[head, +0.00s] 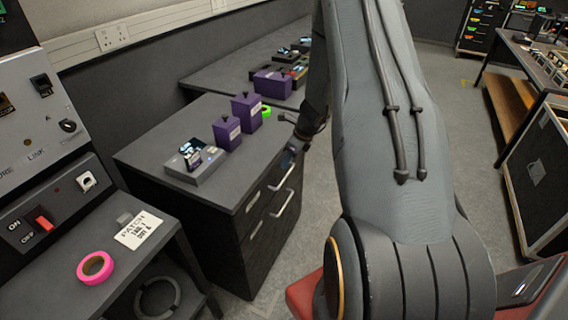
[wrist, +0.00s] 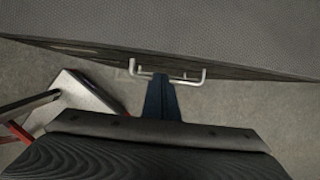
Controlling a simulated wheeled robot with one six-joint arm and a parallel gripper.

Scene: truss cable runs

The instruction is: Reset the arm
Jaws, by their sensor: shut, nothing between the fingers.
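My arm reaches out and down across the middle of the head view. My gripper (head: 289,160) is beside the front edge of the dark drawer cabinet (head: 225,262), near its upper handle (head: 283,177). In the wrist view my gripper (wrist: 161,78) shows as two dark blue fingers pressed together, with nothing between them. A pale bar handle (wrist: 190,79) lies beyond the fingertips there; I cannot tell whether they touch it. Part of the gripper is hard to make out in the head view.
The cabinet top holds a grey device (head: 195,165), purple boxes (head: 227,133) and a green tape roll (head: 266,111). A pink tape roll (head: 95,268) and a label card (head: 138,230) lie on the left bench. Open floor (head: 440,120) lies right of my arm, before a workbench (head: 535,65).

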